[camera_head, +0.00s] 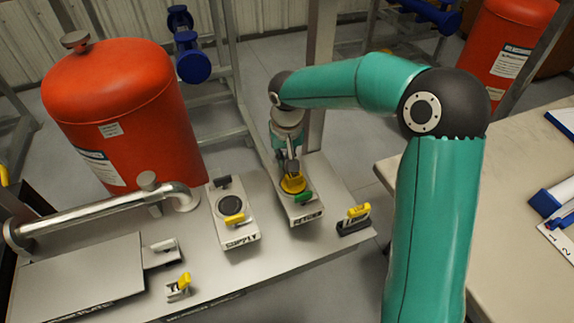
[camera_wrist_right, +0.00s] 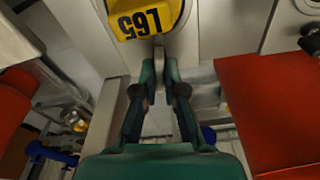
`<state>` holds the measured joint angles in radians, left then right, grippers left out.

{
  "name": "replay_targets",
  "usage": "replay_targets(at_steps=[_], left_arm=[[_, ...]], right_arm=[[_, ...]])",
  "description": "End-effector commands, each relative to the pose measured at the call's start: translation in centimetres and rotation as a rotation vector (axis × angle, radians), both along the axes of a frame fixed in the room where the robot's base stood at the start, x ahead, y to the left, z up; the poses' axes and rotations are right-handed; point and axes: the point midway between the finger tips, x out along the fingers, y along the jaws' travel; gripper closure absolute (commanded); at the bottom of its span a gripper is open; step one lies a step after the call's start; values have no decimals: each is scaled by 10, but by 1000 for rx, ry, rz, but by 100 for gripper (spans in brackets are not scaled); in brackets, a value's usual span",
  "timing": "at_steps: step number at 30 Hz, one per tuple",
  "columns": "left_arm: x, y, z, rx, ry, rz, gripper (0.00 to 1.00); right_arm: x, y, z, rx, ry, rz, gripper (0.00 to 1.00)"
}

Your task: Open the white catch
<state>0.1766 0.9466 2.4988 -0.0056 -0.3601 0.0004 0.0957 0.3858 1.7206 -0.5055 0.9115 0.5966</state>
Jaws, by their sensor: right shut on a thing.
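The white catch (camera_head: 164,246) sits at the right edge of the grey plate at the left of the bench, in the head view. My right gripper (camera_head: 291,163) is away from it, up and to the right, above the right-hand block. In the right wrist view its fingers (camera_wrist_right: 159,75) close on a small grey part beside a yellow numbered piece (camera_wrist_right: 148,18). The yellow piece (camera_head: 293,184) also shows under the gripper in the head view. How the grey part joins it is unclear. My left gripper is not in view.
A yellow-topped catch (camera_head: 179,287) stands near the white one, and another (camera_head: 354,217) at the bench's right end. A block marked supply (camera_head: 238,239) stands between. A silver pipe (camera_head: 95,211) and red tank (camera_head: 125,120) stand at the left.

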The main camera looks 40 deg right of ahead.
Motion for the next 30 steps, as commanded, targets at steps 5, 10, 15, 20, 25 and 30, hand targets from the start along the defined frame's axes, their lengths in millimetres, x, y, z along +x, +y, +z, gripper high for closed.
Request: replay_targets(at_steps=[5,10,15,20,25,30], left_arm=[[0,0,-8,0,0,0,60],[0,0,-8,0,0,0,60],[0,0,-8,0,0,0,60],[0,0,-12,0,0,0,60],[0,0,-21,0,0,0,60],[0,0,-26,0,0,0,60]], right_arm=[[0,1,-1,0,0,-89,100],[0,1,0,1,1,-110,100],[0,1,0,1,1,-109,100],[0,1,-1,1,1,-145,100],[0,1,-3,0,1,-265,100],[0,1,-2,0,1,-380,100]])
